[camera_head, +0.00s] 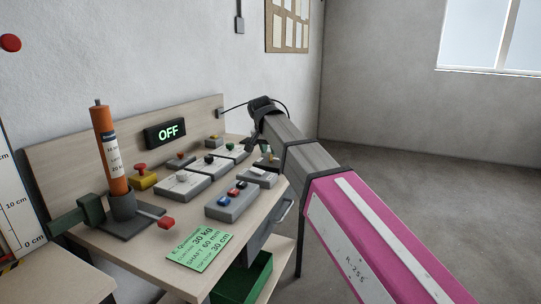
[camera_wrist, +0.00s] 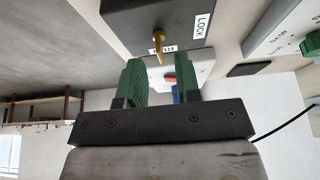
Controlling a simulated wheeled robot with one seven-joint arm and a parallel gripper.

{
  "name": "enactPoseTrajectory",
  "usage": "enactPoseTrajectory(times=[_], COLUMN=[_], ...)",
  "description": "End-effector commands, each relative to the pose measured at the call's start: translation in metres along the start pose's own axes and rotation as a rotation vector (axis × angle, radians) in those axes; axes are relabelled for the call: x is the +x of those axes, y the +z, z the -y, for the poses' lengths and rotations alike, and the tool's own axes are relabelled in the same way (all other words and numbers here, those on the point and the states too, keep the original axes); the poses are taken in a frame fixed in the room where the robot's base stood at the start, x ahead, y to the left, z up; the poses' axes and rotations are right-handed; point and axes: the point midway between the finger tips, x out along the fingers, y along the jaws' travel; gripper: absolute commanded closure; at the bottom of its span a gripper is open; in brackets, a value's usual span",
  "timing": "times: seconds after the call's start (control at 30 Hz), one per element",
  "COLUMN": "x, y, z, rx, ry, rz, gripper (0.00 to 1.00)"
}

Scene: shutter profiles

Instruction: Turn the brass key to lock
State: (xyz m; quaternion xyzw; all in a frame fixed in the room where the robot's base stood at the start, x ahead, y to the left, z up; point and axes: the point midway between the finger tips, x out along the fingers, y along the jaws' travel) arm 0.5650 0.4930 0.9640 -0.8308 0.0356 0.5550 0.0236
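The brass key (camera_wrist: 157,40) is in the top of the wrist view, on a dark grey switch box (camera_wrist: 130,14). Its narrow end points down in the picture, over a small white label that seems to read RUN upside down. The LOCK label (camera_wrist: 201,25) is on the same box, right of the key. My gripper (camera_wrist: 160,62) has its two green fingers apart with a clear gap between them. The key lies just beyond the fingertips, roughly in line with the gap; I cannot tell whether anything touches. In the head view my arm hides the key.
A wooden workbench (camera_head: 150,255) carries several grey control boxes, including one with red and blue buttons (camera_head: 232,200). A display (camera_head: 166,133) reads OFF. An orange cylinder (camera_head: 109,150) stands at left by a red-ended lever (camera_head: 166,222). A green bin (camera_head: 240,282) is below. Open floor lies right.

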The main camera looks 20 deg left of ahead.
Motion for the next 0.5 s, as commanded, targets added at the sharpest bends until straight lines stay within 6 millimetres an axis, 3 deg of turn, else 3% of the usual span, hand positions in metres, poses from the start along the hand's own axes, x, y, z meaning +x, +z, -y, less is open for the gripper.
enactPoseTrajectory(times=[0.2,0.5], x=[0.024,0.031], y=[0.0,0.0], z=[0.0,0.0], rx=[0.0,0.0], ry=[0.0,0.0], rz=[0.001,0.0], gripper=[0.69,0.69])
